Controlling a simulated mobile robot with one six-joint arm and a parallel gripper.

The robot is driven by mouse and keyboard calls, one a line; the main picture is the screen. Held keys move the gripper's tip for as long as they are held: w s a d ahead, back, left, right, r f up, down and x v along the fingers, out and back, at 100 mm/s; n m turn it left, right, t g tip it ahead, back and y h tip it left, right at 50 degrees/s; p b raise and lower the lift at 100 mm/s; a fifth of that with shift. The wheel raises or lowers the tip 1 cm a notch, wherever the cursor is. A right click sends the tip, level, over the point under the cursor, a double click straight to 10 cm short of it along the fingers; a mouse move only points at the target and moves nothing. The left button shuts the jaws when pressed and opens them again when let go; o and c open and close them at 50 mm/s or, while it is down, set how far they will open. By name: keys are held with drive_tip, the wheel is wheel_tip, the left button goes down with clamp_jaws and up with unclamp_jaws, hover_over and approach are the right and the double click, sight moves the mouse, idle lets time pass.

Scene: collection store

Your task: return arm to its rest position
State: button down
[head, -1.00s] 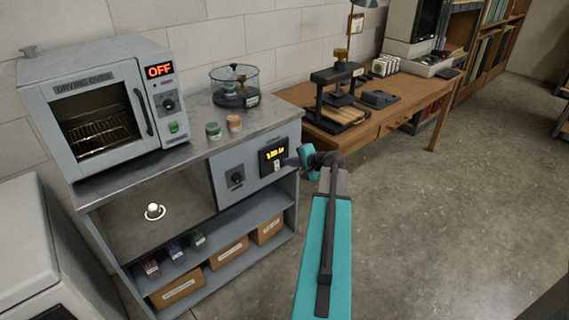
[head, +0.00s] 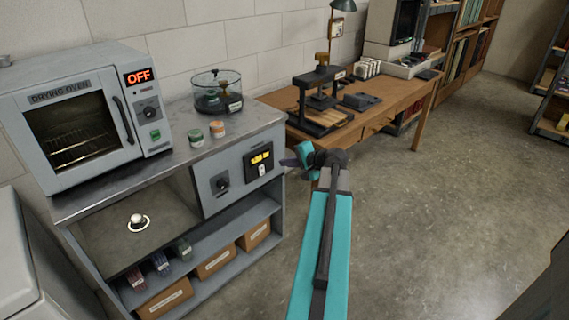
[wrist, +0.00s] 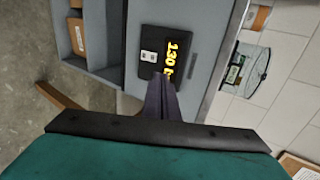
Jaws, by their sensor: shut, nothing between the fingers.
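My gripper (head: 291,162) is at the end of my teal arm, in front of the right end of the grey workbench cabinet (head: 205,157). It is shut and empty. In the wrist view my gripper's dark fingers (wrist: 160,90) are together and point toward the cabinet's front panel. A small black display (wrist: 163,53) with yellow digits and a white switch lies just beyond the fingertips. The display also shows in the head view (head: 260,160), left of my gripper, with a gap between them.
A drying oven (head: 85,115) reading OFF stands on the cabinet, with two small jars and a glass desiccator (head: 217,92) beside it. A wooden desk (head: 385,105) with a press (head: 319,95) stands behind my arm. The floor (head: 440,200) to the right is clear.

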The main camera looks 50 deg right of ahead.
drive_tip(key=w+a+f+n+g+y, duration=0.2)
drive_tip(key=w+a+f+n+g, duration=0.1)
drive_tip(key=a+f, duration=0.9)
drive_tip(key=w+a+f+n+g+y, duration=0.3)
drive_tip(key=a+f, duration=0.7)
drive_tip(key=a, duration=0.4)
drive_tip(key=s+a+f+n+g, duration=0.25)
drive_tip(key=a+f, duration=0.25)
drive_tip(key=a, duration=0.3)
drive_tip(key=s+a+f+n+g, duration=0.25)
drive_tip(key=a+f, duration=0.35)
drive_tip(key=a, duration=0.3)
drive_tip(key=s+a+f+n+g+h, duration=0.1)
drive_tip(key=s+a+f+n+g, duration=0.1)
drive_tip(key=s, duration=0.5)
drive_tip(key=s+a+f+n+g+h, duration=0.1)
drive_tip(key=s+a+f+n+g, duration=0.1)
drive_tip(key=s+a+f, duration=0.3)
drive_tip(key=s+a+f+n+g+h+p, duration=0.1)
drive_tip(key=s+a+f+n+g, duration=0.1)
drive_tip(key=s+a, duration=0.5)
drive_tip(key=s+f+n, duration=0.1)
drive_tip(key=s+n, duration=0.1)
drive_tip(key=s, duration=0.1)
drive_tip(key=shift+s+f+n+g+h, duration=0.3)
drive_tip(key=shift+s+f, duration=0.05)
drive_tip(key=shift+s, duration=0.05)
